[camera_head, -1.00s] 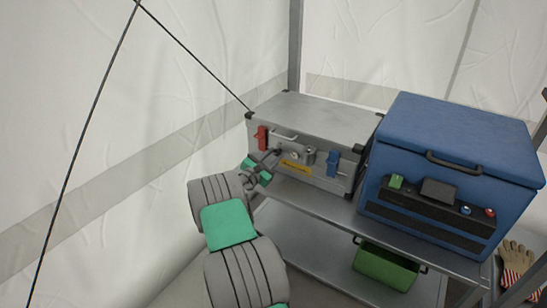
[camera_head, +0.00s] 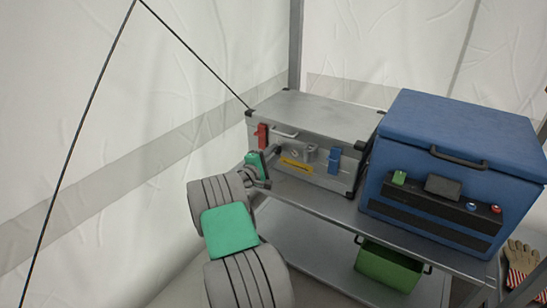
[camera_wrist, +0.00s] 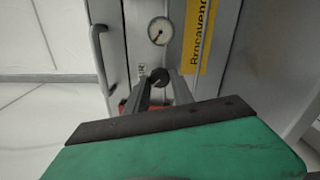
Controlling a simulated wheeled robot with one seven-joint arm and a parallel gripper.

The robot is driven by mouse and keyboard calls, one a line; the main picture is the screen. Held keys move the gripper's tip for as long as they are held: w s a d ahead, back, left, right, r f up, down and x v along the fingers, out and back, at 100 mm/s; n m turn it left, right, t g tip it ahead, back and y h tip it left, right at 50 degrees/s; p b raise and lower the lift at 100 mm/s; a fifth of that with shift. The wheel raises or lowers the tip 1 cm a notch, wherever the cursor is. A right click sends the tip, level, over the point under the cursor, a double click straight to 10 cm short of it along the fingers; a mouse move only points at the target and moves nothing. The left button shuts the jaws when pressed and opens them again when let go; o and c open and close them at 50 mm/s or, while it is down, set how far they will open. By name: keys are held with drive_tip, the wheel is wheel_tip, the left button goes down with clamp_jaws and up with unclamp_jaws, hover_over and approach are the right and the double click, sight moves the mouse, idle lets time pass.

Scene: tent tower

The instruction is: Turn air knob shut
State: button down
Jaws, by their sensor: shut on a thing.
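The air knob (camera_wrist: 159,76) is a small dark round knob on the front of a silver metal case (camera_head: 325,113). In the wrist view it sits between the fingertips of my gripper (camera_wrist: 160,85), which is shut on it. In the head view my gripper (camera_head: 274,152) reaches the case front between the red latch (camera_head: 262,136) and the yellow label. The knob is hidden there. I cannot tell how far the knob is turned.
The case stands on a metal shelf (camera_head: 330,206). A blue cooler box (camera_head: 455,135) stands close on its right. A green bin (camera_head: 386,267) is on the lower shelf, and gloves (camera_head: 520,262) lie at far right. The tent wall is at left.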

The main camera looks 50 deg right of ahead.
drive_tip(key=m+b, duration=0.2)
drive_tip(key=m, duration=0.2)
drive_tip(key=shift+f+m, duration=0.15)
drive_tip(key=shift+m, duration=0.15)
drive_tip(key=m+b, duration=0.2)
drive_tip(key=m, duration=0.2)
drive_tip(key=shift+b, duration=0.3)
drive_tip(key=c, duration=1.1)
unclamp_jaws()
drive_tip(key=shift+r, duration=0.2)
drive_tip(key=shift+a, duration=0.1)
drive_tip(key=a+p, duration=0.2)
drive_tip(key=a, duration=0.5)
drive_tip(key=shift+s+a+p, duration=0.3)
drive_tip(key=shift+s, duration=0.05)
